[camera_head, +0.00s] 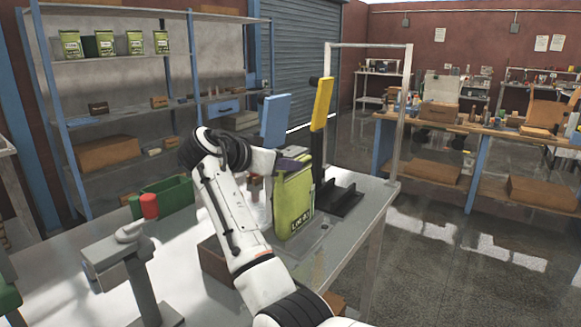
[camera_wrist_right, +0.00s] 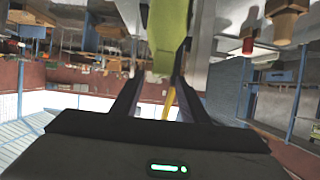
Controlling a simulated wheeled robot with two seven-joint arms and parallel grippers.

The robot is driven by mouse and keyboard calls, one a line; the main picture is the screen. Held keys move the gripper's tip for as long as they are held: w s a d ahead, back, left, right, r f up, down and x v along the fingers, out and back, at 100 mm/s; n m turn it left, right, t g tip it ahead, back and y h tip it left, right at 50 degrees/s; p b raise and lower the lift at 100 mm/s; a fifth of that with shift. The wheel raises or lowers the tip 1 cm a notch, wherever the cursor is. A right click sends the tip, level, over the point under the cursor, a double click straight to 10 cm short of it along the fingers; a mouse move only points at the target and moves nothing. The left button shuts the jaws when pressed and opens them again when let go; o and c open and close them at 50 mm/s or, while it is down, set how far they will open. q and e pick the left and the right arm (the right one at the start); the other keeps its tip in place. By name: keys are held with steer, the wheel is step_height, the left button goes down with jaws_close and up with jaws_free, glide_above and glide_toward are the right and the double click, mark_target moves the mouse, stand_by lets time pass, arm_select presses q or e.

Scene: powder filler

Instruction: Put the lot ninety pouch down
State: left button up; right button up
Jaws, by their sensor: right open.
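A yellow-green pouch (camera_head: 294,205) stands upright on the grey table, with a dark lot label near its bottom that I cannot read fully. My right gripper (camera_head: 292,163) is at the top of the pouch, reaching in from the left side of it. In the right wrist view the open fingers (camera_wrist_right: 161,65) lie on either side of the pouch's top (camera_wrist_right: 167,35). The hand partly hides the pouch's upper edge in the head view. My left gripper is not in view.
Black brackets (camera_head: 340,198) with an upright yellow paddle (camera_head: 321,103) stand right behind the pouch. A blue paddle (camera_head: 274,120) is beside it. A green bin (camera_head: 168,192) and red cylinder (camera_head: 149,206) are at left. Several similar pouches (camera_head: 104,44) stand on the shelf.

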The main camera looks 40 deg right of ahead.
steer(key=b+v, duration=0.1)
steer(key=v, duration=0.6)
steer(key=shift+a+r, duration=0.2)
steer(key=shift+a, duration=0.15)
